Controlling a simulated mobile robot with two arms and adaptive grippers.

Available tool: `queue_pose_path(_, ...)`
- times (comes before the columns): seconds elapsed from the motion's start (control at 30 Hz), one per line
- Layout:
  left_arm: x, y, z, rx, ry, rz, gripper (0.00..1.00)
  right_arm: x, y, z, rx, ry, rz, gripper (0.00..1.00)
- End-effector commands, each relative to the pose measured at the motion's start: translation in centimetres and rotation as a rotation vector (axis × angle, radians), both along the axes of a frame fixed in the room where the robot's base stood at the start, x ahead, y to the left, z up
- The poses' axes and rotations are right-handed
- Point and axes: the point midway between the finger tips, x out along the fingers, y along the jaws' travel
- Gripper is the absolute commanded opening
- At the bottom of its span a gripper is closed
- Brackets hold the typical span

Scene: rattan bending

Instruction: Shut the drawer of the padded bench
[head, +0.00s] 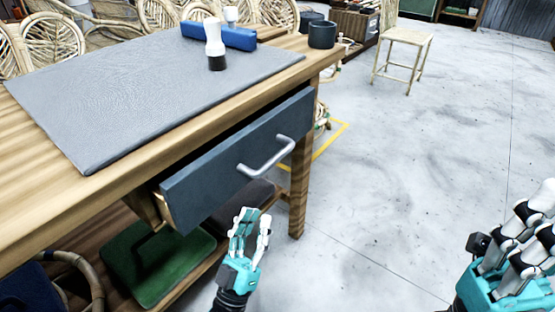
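The padded bench is a wooden table with a grey pad (160,85) on its top. Its drawer, with a dark blue-grey front (225,170), stands pulled out, and a strip of its wooden side (150,207) shows at the left. A silver bar handle (266,158) is on the front. My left gripper (254,216) is below and in front of the drawer front, apart from the handle, with its fingers spread and nothing between them. My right gripper (530,215) is at the right edge, far from the bench and partly cut off, so its opening is unclear.
A white-handled tool (215,45), a blue block (225,36) and a dark cup (322,34) stand on the bench. A green cushion (160,262) lies on the lower shelf. A stool (403,45) stands farther back. The floor to the right is clear.

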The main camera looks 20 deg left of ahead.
Motion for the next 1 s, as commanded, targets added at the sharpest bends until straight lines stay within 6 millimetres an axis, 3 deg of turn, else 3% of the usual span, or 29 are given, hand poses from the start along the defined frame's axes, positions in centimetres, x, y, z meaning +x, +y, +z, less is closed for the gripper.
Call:
queue_pose_path(0.53,8.1,-1.1,7.8,-0.001,-0.003,0.001,0.25,0.1,0.2,0.5,-0.007,-0.053,0.0,0.0)
queue_pose_path(0.73,9.4,-1.3,9.0,0.001,0.0,0.001,0.25,0.0,0.3,0.9,-0.008,-0.069,-0.001,0.0)
queue_pose_path(1.0,9.6,-1.3,9.3,0.0,0.001,0.0,0.25,-0.2,0.2,1.3,-0.007,-0.077,-0.001,0.0)
